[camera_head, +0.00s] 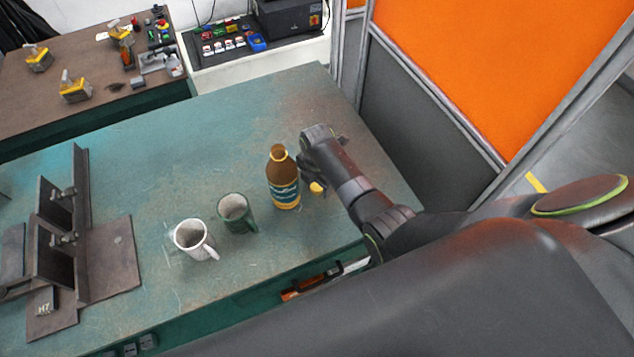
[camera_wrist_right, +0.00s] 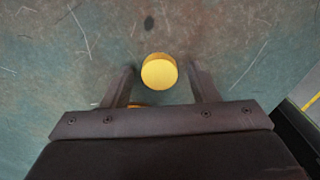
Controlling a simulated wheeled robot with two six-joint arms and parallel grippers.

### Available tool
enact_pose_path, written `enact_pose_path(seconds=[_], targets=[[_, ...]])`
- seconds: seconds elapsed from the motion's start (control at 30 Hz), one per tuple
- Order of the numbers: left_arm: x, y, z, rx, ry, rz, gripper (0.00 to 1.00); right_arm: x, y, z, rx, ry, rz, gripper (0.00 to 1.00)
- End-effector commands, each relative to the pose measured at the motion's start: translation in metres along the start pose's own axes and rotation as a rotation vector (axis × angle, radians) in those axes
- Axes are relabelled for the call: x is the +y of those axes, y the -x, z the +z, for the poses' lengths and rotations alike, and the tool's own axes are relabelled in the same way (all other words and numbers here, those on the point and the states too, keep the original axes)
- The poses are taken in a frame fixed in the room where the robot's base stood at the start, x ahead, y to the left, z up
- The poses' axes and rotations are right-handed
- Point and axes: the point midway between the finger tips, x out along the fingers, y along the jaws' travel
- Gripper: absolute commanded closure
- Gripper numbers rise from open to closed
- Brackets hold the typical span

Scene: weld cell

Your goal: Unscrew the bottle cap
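A small yellow cap-like piece (camera_head: 317,187) shows just right of the bottle, below my right gripper (camera_head: 311,172). In the right wrist view, a round yellow piece (camera_wrist_right: 159,71) lies between the two dark fingertips of the right gripper (camera_wrist_right: 160,80), with a narrow gap on each side. That gripper looks open around it; whether the piece rests on the table is unclear. My left gripper is out of view.
A white mug (camera_head: 195,240) and a dark green mug (camera_head: 235,213) stand left of the bottle. A dark metal fixture (camera_head: 70,235) occupies the table's left. The green table (camera_head: 225,130) is clear behind the bottle. An orange-and-grey partition (camera_head: 500,70) stands at right.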

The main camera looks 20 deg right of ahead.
Motion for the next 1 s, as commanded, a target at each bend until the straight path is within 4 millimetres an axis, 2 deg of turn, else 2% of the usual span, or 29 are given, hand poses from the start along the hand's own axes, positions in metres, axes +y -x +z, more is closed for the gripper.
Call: enact_pose_path(seconds=[0.2,0.37,0.8,1.0], targets=[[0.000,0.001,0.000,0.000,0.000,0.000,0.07,0.000,0.001,0.000,0.000,0.000,0.000,0.46],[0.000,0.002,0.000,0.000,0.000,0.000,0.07,0.001,0.011,0.000,-0.001,0.000,0.001,0.46],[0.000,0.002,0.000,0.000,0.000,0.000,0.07,0.001,0.086,0.001,-0.002,0.000,0.005,0.46],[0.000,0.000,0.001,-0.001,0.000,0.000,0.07,0.001,0.113,0.000,-0.001,0.000,0.003,0.46]])
